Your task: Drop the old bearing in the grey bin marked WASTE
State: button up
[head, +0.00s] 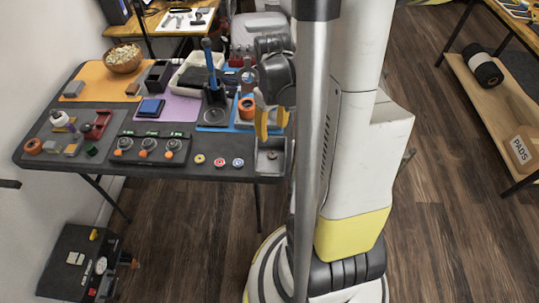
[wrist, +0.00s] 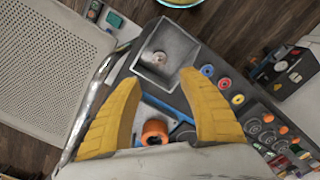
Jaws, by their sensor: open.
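A grey square bin (wrist: 178,64) is at the front right corner of the table; in the head view the bin (head: 262,166) is partly cut off by my arm. A small round pale piece (wrist: 159,58), which looks like the old bearing, lies on the bin's floor. I cannot read any WASTE mark. My gripper (wrist: 159,76) has its yellow fingers wide apart with nothing between them. In the head view my gripper (head: 272,127) hangs above the table's right edge, beside and above the bin.
An orange wheel (wrist: 154,131) sits on a blue area behind the bin. Red, blue and yellow rings (head: 219,162) lie left of it, then a dark panel with orange knobs (head: 146,151). A blue-handled tool stands in a black holder (head: 214,95).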

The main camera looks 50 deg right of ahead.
notch_tip(320, 180, up, 11)
dwell(0.3)
jog(key=shift+a, duration=0.1)
jog(key=a+r+t, duration=0.2)
jog(key=a+t, duration=0.1)
jog(key=a, duration=0.7)
jog(key=a+r+n+t, duration=0.1)
jog(key=a+t, duration=0.3)
jog(key=a, duration=0.7)
jog(key=shift+w+a+r, duration=0.15)
jog(key=shift+a+r, duration=0.15)
jog(key=shift+r, duration=0.45)
